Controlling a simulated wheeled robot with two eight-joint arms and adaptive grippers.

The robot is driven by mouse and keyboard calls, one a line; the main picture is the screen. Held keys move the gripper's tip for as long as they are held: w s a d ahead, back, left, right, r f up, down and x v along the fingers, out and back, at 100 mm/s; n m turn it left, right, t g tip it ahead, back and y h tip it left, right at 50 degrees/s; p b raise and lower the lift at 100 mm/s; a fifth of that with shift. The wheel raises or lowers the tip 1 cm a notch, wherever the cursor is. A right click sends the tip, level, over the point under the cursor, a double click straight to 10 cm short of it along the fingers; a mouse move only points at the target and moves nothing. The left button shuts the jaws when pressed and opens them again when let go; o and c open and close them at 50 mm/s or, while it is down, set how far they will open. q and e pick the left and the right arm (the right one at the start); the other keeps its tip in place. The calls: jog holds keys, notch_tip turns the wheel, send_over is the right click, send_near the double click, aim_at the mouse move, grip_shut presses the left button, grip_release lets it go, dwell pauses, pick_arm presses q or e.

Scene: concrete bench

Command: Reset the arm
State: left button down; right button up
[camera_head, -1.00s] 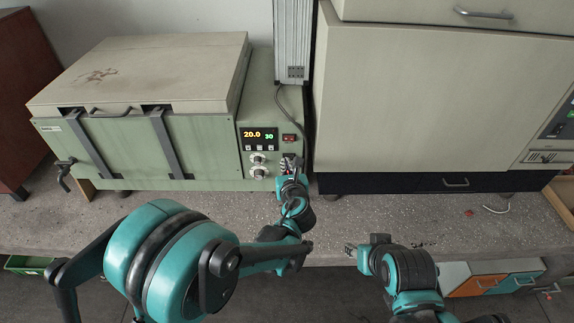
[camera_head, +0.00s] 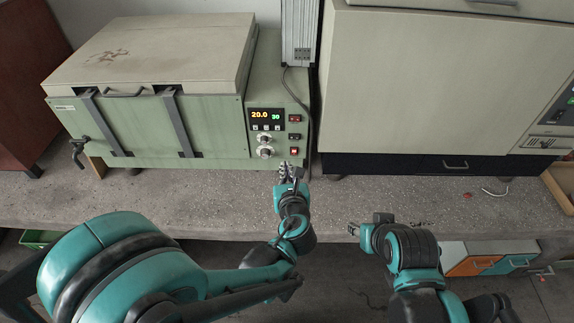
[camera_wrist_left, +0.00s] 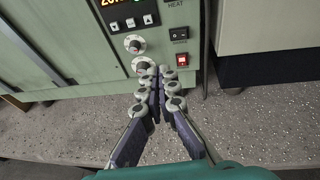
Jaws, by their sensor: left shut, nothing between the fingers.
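My left gripper (camera_head: 284,170) is shut and empty in the head view, just in front of the control panel of a green oven (camera_head: 150,130). The left wrist view shows its fingers (camera_wrist_left: 160,75) pressed together, with the panel beyond. The panel has a display (camera_head: 265,117) reading 20.0 and 30, two knobs (camera_head: 265,146) and a red-lit switch (camera_head: 294,151). The gripper appears apart from the panel. My right gripper (camera_head: 353,229) is by the bench's front edge; its finger opening is too small to tell.
A large beige cabinet (camera_head: 430,80) stands right of the oven, with a black drawer (camera_head: 390,165) below. The concrete bench (camera_head: 200,205) is mostly clear in front. A wooden box (camera_head: 560,186) is at the right edge. Orange and blue drawers (camera_head: 490,262) sit below the bench.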

dwell(0.3)
pick_arm(q)
jog(key=s+a+n+g, duration=0.3)
jog(key=s+a+n, duration=0.1)
jog(key=a+n, duration=0.4)
jog(key=s+a+n+g, duration=0.25)
jog(key=a+n, duration=0.35)
jog(key=n, duration=0.4)
jog(key=s+a+n+g+h, duration=0.1)
jog(key=s+a+n+g, duration=0.1)
jog(key=s+n, duration=0.9)
jog(key=n, duration=0.5)
jog(key=shift+s+a+n+h, duration=0.2)
jog(key=shift+n+h, duration=0.1)
jog(key=shift+h, duration=0.1)
